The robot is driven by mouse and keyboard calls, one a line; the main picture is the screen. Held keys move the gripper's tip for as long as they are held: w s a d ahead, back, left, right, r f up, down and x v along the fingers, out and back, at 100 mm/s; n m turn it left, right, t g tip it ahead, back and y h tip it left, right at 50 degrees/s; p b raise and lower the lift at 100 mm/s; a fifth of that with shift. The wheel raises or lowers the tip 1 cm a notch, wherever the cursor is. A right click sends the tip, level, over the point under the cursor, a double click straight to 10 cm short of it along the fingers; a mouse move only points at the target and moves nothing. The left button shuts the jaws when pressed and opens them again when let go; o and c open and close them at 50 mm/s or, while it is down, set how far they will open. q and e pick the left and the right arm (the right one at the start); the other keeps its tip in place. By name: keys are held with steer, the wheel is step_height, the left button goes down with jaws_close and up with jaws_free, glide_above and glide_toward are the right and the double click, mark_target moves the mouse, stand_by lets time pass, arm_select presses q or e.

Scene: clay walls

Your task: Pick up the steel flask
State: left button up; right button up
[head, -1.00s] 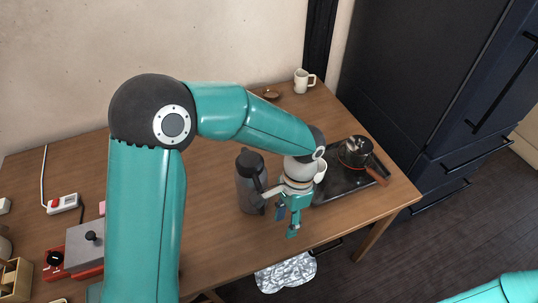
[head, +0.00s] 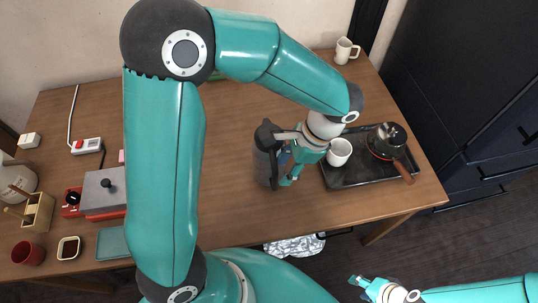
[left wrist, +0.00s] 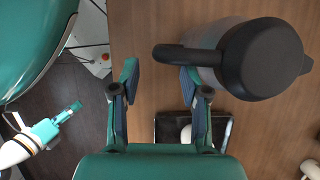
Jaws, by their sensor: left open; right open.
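The steel flask (head: 266,170), grey with a black lid and handle, stands upright on the wooden table (head: 228,125). In the left wrist view the flask (left wrist: 209,75) is at the upper right, its black handle (left wrist: 178,54) pointing left across the space beyond the fingers. My left gripper (head: 289,172) is open and empty, close to the right side of the flask. In the left wrist view its fingers (left wrist: 158,73) are apart near the handle; contact cannot be told. My right gripper (head: 359,287) is open and empty, off the table's front edge; it also shows in the left wrist view (left wrist: 76,106).
A black tray (head: 345,180) right of the flask carries a white mug (head: 339,152) and a dark pot (head: 387,139). Another mug (head: 345,50) stands at the back right. A red-and-grey appliance (head: 103,190) and wooden box (head: 38,211) stand at left.

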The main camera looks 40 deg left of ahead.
mark_target(275, 180)
arm_select(q)
steer(key=shift+x, duration=3.15)
jaws_close()
steer(key=shift+w+r, duration=0.1)
